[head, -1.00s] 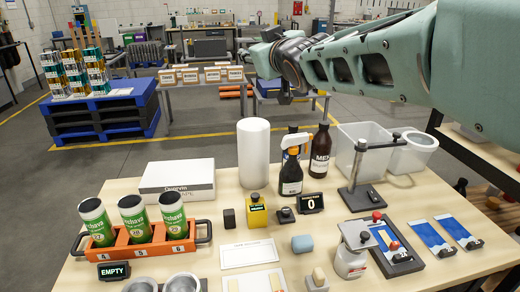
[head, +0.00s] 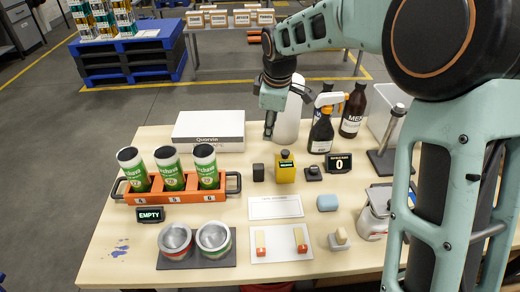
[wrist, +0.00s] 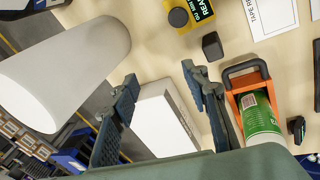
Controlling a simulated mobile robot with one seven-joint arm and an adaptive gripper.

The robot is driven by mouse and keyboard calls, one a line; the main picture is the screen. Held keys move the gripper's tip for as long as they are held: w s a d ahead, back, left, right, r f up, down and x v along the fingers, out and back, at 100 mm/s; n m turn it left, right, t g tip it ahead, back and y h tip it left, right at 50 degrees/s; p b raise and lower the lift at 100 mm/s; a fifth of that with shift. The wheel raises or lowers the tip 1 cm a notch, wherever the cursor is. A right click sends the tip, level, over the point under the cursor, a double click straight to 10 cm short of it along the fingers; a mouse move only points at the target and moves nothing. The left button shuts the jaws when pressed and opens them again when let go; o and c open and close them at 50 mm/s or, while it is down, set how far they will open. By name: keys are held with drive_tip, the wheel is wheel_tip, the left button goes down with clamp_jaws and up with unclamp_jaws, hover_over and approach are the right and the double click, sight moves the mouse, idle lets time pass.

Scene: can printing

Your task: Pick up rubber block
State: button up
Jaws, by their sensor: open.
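A small dark block (head: 258,172) stands on the table just left of the yellow bottle (head: 285,166); it also shows in the wrist view (wrist: 212,46). A blue-grey rounded block (head: 327,202) lies farther right and nearer the front. I cannot tell from looks alone which of these is rubber. My gripper (head: 269,132) is above the back of the table, behind and above the dark block, pointing down. In the wrist view my gripper (wrist: 160,77) is open, with nothing between its two fingers; the dark block is beyond the right finger's tip.
A white roll (head: 287,122) and spray bottle (head: 321,135) stand close right of my gripper. A white box (head: 209,131) is to its left. The orange can rack (head: 175,196) holds green cans. Two printed tins (head: 213,240) stand at the front.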

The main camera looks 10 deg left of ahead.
sight(259, 166)
drive_tip(key=s+n+g, duration=0.1)
drive_tip(key=s+f+n+g, duration=0.1)
drive_tip(key=s, duration=0.1)
drive_tip(key=s+n+g, duration=0.1)
drive_tip(key=s, duration=0.1)
drive_tip(key=shift+s+a+f+g+p, duration=0.2)
drive_tip(key=shift+a+f+g+p, duration=0.1)
drive_tip(key=shift+a+f+g, duration=0.1)
drive_tip(key=shift+s+f+y, duration=0.15)
drive_tip(key=shift+f+y, duration=0.1)
drive_tip(key=shift+y, duration=0.05)
drive_tip(key=f, duration=0.4)
drive_tip(key=shift+s+a, duration=0.1)
drive_tip(key=shift+a, duration=0.25)
drive_tip(key=shift+a+f+p, duration=0.25)
drive_tip(key=shift+f, duration=1.25)
drive_tip(key=shift+a+f+p, duration=0.2)
drive_tip(key=shift+f+p, duration=0.05)
drive_tip(key=shift+f, duration=1.25)
drive_tip(key=shift+c, duration=0.3)
drive_tip(key=c, duration=1)
clamp_jaws()
